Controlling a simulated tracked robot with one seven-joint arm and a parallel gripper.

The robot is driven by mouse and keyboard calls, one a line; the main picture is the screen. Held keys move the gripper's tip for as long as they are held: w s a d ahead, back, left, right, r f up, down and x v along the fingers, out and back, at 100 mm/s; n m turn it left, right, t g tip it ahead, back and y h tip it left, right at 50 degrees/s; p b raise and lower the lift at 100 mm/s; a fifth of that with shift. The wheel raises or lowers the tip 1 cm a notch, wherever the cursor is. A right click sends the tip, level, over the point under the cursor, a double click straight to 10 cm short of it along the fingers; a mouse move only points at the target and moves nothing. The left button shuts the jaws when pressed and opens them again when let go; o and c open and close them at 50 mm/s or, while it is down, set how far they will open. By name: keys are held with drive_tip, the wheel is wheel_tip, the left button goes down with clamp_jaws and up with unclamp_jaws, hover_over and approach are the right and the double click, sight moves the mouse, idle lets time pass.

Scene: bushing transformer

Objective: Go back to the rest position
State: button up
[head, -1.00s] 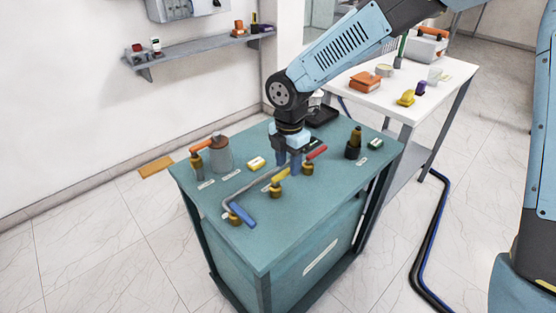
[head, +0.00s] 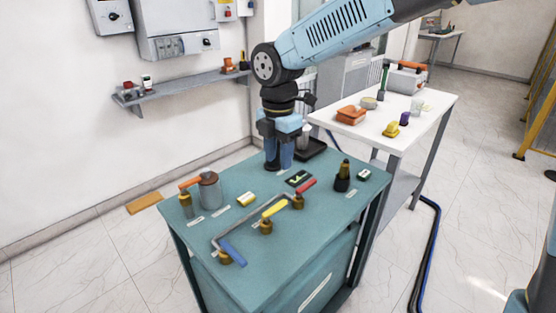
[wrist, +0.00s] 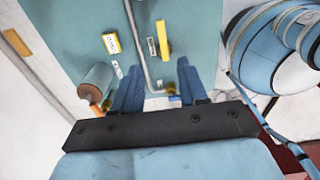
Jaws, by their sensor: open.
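My gripper (head: 279,166) points down at the far side of the teal transformer cabinet (head: 185,238), with its blue fingers apart and nothing visible between them. In the head view it is behind the red (head: 306,185), yellow (head: 275,208) and blue (head: 233,253) handles on the cabinet top. Its exact height above the top is hard to tell. In the wrist view the fingers (wrist: 157,78) show with a gap between them; a grey rod (wrist: 136,45) and a yellow handle (wrist: 162,37) lie beyond.
On the cabinet top are a grey cylinder (head: 210,192), a yellow block (head: 246,199) and a dark bushing (head: 342,178). A white table (head: 435,101) with small objects stands at the right. A wall shelf (head: 180,90) is at the left. Cables (head: 428,250) lie on the floor.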

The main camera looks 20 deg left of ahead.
idle(0.3)
drive_tip(key=w+d+r+m+t+h, duration=0.1)
drive_tip(key=d+r+m, duration=0.3)
drive_tip(key=d+m, duration=0.55)
drive_tip(key=d+r+m+t, duration=0.25)
drive_tip(key=d+m, duration=0.25)
drive_tip(key=d, duration=0.9)
drive_tip(key=s+d+r+m+t, duration=0.1)
drive_tip(key=s+d+m, duration=0.5)
drive_tip(key=d+m, duration=0.2)
drive_tip(key=s+d+r+m+t+y, duration=0.1)
drive_tip(key=s+d+r+m, duration=0.1)
drive_tip(key=s+d+m, duration=0.3)
drive_tip(key=d+m, duration=0.3)
drive_tip(key=d, duration=0.3)
drive_tip(key=shift+s+d, duration=0.2)
drive_tip(key=shift+s, duration=0.15)
drive_tip(key=shift+a+r+m, duration=0.1)
drive_tip(key=shift+m, duration=0.15)
